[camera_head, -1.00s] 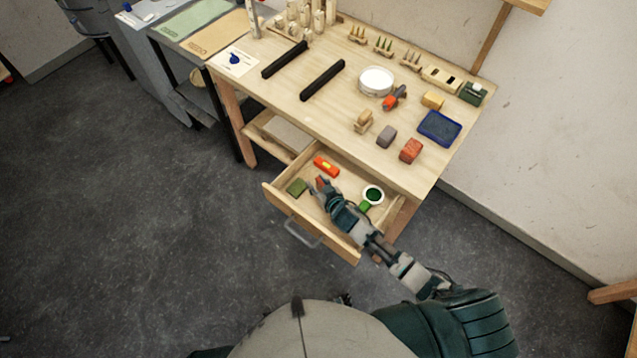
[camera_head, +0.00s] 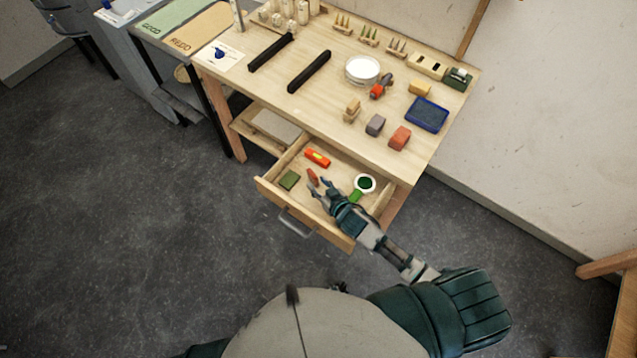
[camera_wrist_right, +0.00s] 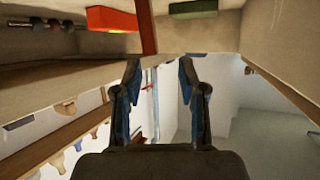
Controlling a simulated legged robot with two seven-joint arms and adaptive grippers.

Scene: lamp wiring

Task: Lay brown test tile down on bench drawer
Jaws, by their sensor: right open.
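The brown test tile (camera_head: 312,177) is a small reddish-brown piece in the open bench drawer (camera_head: 291,203). It also shows in the right wrist view as a narrow brown strip (camera_wrist_right: 147,27), seen nearly edge-on. My right gripper (camera_head: 319,187) is over the drawer on the near side of the tile. Its two blue-padded fingers are spread, also in the right wrist view (camera_wrist_right: 158,85), with nothing held between them. The tile lies beyond the fingertips; exact contact with the drawer floor is hard to tell. My left gripper does not show.
The bench top (camera_head: 300,115) above carries blocks and black bars.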

